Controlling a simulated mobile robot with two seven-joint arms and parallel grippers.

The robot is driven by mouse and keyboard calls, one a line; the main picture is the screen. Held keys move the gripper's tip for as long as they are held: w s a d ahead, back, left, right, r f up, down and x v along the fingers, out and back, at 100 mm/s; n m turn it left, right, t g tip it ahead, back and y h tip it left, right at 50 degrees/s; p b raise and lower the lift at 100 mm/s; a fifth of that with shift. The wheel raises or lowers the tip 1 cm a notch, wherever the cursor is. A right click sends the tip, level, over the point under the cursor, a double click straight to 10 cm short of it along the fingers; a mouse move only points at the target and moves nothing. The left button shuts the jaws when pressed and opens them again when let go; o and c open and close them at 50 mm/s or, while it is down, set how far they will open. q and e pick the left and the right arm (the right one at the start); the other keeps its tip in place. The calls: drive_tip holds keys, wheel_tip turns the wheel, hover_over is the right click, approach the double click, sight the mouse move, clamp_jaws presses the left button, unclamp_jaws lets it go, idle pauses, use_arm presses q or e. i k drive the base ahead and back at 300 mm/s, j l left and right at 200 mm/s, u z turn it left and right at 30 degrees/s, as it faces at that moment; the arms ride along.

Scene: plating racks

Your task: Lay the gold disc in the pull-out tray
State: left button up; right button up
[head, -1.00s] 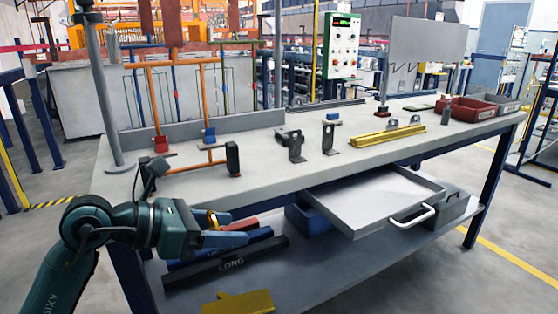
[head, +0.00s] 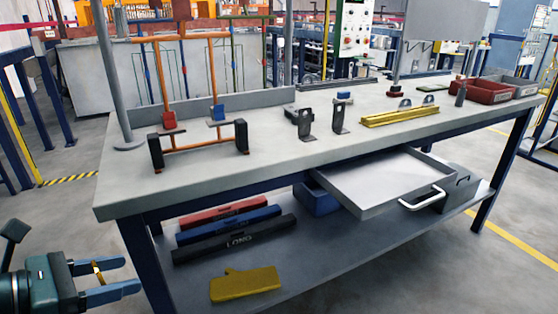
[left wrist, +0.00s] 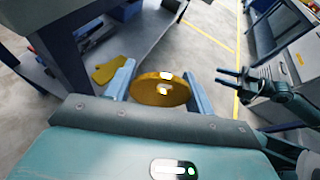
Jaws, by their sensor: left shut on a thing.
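My left gripper (head: 104,283) is at the lower left of the head view, off the left front end of the workbench. It is shut on the gold disc (head: 97,269), which shows there as a thin gold edge. In the left wrist view the gold disc (left wrist: 160,92) sits between the two fingers of the left gripper (left wrist: 160,88). The pull-out tray (head: 385,180) is slid out under the right part of the bench top, with a white handle (head: 421,200). Its floor looks empty. My right gripper (left wrist: 231,74) shows at the right of the left wrist view, its fingers apart and empty.
The workbench top (head: 250,170) carries an orange rack frame, brackets, a yellow bar (head: 400,117) and red bins (head: 484,90). On the lower shelf lie red, blue and black boxes and a yellow piece (head: 245,284).

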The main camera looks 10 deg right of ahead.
sight(362, 183)
drive_tip(key=l+u, duration=0.45)
drive_tip(key=i+l+u, duration=0.1)
drive_tip(key=l+u, duration=0.5)
drive_tip(key=l, duration=0.25)
drive_tip(key=k+l+u, duration=0.15)
drive_tip(key=l, duration=0.7)
drive_tip(key=k+l, duration=0.1)
drive_tip(key=l, duration=0.8)
drive_tip(key=i+l, duration=0.15)
drive_tip(key=i, duration=0.15)
